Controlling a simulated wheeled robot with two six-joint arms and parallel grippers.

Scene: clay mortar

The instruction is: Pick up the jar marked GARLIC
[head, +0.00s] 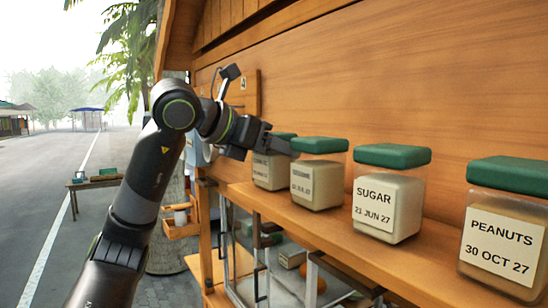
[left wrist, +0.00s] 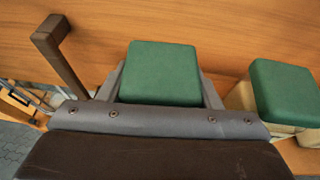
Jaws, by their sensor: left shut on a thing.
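Several clear jars with green lids stand in a row on a wooden shelf. The farthest jar (head: 270,172) has a white label too small and blurred to read for sure, so I cannot tell if it says GARLIC. My left gripper (head: 280,145) is at the top of this jar, partly covering its lid. In the left wrist view, my left gripper (left wrist: 162,85) has one finger on each side of a green lid (left wrist: 162,72) and is shut on that jar. The jar looks upright at shelf level. My right gripper is out of view.
To the right stand a jar with an unclear label (head: 317,180), the SUGAR jar (head: 388,205) and the PEANUTS jar (head: 503,240). The neighbouring jar (left wrist: 283,92) is close on the right in the left wrist view. A wooden wall (head: 400,80) rises behind the shelf (head: 345,236).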

